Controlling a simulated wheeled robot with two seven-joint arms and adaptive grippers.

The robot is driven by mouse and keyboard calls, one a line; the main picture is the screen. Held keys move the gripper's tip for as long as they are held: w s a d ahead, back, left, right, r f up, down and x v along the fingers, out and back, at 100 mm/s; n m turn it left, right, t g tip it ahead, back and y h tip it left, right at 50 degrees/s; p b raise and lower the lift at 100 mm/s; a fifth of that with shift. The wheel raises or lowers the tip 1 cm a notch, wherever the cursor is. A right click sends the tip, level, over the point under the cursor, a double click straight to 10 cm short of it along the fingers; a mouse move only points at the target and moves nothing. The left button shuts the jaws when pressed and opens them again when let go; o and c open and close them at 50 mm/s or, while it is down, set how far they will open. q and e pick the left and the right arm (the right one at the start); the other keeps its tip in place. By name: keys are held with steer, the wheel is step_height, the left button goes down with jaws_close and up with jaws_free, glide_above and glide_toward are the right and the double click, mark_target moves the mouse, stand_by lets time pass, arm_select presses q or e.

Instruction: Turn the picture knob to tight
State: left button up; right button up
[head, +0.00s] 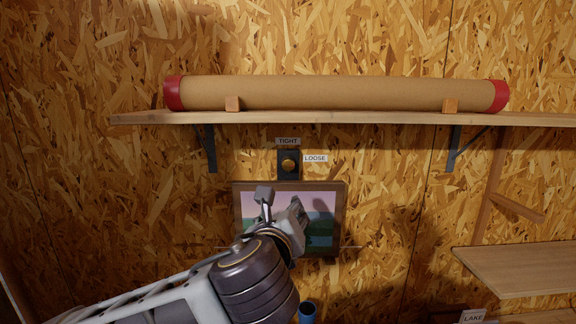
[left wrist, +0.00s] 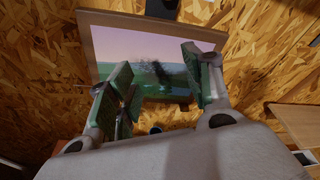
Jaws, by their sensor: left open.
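The picture knob (head: 289,165) is a round brass-coloured knob on a dark plate on the chipboard wall. A label TIGHT (head: 288,141) is above it and a label LOOSE (head: 315,158) is to its right. The framed picture (head: 325,203) hangs just below the knob; it also shows in the left wrist view (left wrist: 135,32). My left gripper (head: 281,198) is in front of the picture, below the knob and apart from it. In the left wrist view its fingers (left wrist: 160,82) are spread with nothing between them. The knob's pointing direction is too small to tell. My right gripper is not in view.
A wooden shelf (head: 380,118) above the knob holds a long cardboard tube (head: 340,93) with red ends. Dark brackets support it. A lower plank shelf (head: 520,268) is at the right, with a LAKE label (head: 473,316) near the bottom. A blue cylinder (head: 309,312) stands below the picture.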

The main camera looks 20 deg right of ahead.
mark_target(288, 166)
arm_select(q)
step_height(288, 166, up, 6)
steer(key=m+t, duration=0.2)
steer(key=m, duration=0.4)
steer(key=shift+w+d+r+m+t, duration=0.25)
steer(key=shift+w+d+m+t, duration=0.05)
steer(key=shift+d+m+t, duration=0.1)
steer(key=shift+w, duration=0.15)
steer(key=shift+p+x, duration=2.05)
steer(key=shift+x, duration=4.75)
steer(key=shift+a+f, duration=0.15)
steer(key=shift+f, duration=0.05)
steer(key=shift+c, duration=0.3)
steer(key=c, duration=1)
